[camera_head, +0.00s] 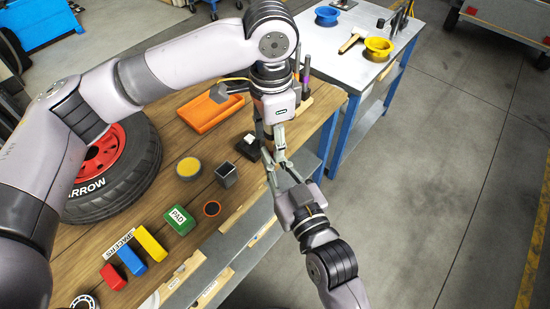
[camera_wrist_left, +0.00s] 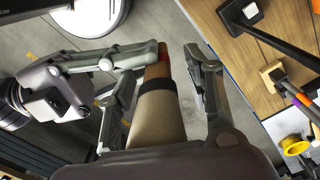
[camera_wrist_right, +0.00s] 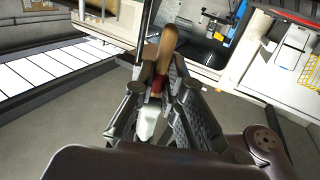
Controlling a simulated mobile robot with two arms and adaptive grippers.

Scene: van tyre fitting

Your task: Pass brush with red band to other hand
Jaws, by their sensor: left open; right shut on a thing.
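The brush with the red band (camera_wrist_left: 160,110) lies lengthwise between the fingers of my left gripper (camera_wrist_left: 165,95) in the left wrist view, its beige part nearest the palm. A gap shows on the right side. My left gripper is open. My right gripper (camera_wrist_right: 158,90) is shut on the brush at its red band. The wooden end (camera_wrist_right: 168,45) sticks out past those fingers in the right wrist view. In the head view my left gripper (camera_head: 271,145) points down and meets my right gripper (camera_head: 272,168) beside the bench edge. The brush is mostly hidden there.
The wooden bench (camera_head: 235,195) holds an orange tray (camera_head: 210,107), a tyre (camera_head: 120,165), a green pad (camera_head: 179,220) and coloured blocks (camera_head: 131,260). The floor at right is clear.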

